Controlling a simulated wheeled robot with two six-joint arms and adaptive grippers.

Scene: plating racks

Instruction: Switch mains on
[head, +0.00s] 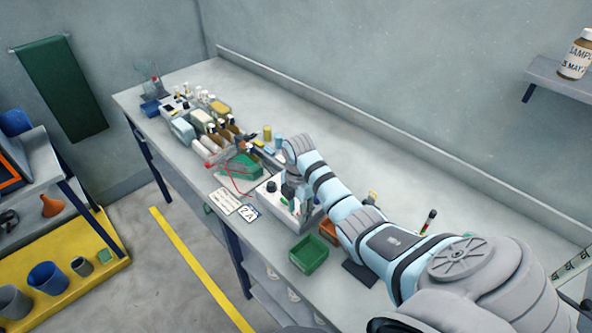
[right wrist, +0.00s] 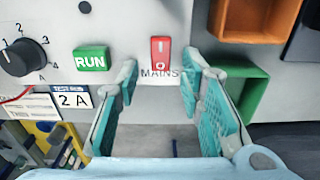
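The mains switch (right wrist: 160,50) is a red rocker on the light grey front panel (right wrist: 130,25) in the right wrist view, above the printed word MAINS. I cannot tell for sure which way it is tipped. My right gripper (right wrist: 160,84) is open and empty, its teal-padded fingers on either side of the label, just below the switch. In the head view the power unit (head: 268,198) is a pale box on the bench, and my right gripper (head: 298,197) is at its right side, partly hiding it. The switch is not clear there. My left gripper is not in view.
A green RUN button (right wrist: 91,59) and a black dial (right wrist: 25,57) are left of the switch. A green bin (head: 309,255) and an orange bin (right wrist: 257,18) stand beside the unit.

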